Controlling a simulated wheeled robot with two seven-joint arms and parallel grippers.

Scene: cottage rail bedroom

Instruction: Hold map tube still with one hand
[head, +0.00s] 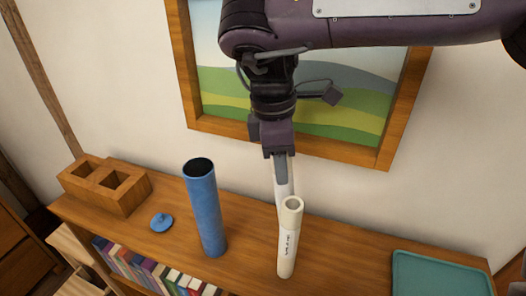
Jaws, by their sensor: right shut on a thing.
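A tall blue tube (206,215), open at the top, stands upright on the wooden shelf top. A small blue cap (162,223) with a knob lies to its left. A slim cream tube or roll (288,245) with dark marks and a hollow top end stands nearly upright to the right of the blue tube, apart from it. My right gripper (284,196) comes down from above, behind the cream roll, and is shut on it near its upper part. The fingertips are hidden by the roll. The blue tube is untouched. My left gripper is out of view.
A wooden block holder (104,187) with square openings stands at the left of the shelf top (345,255). A teal tray (440,275) lies at the right. Several books (150,270) fill the shelf below. A framed landscape picture (345,142) hangs behind my arm.

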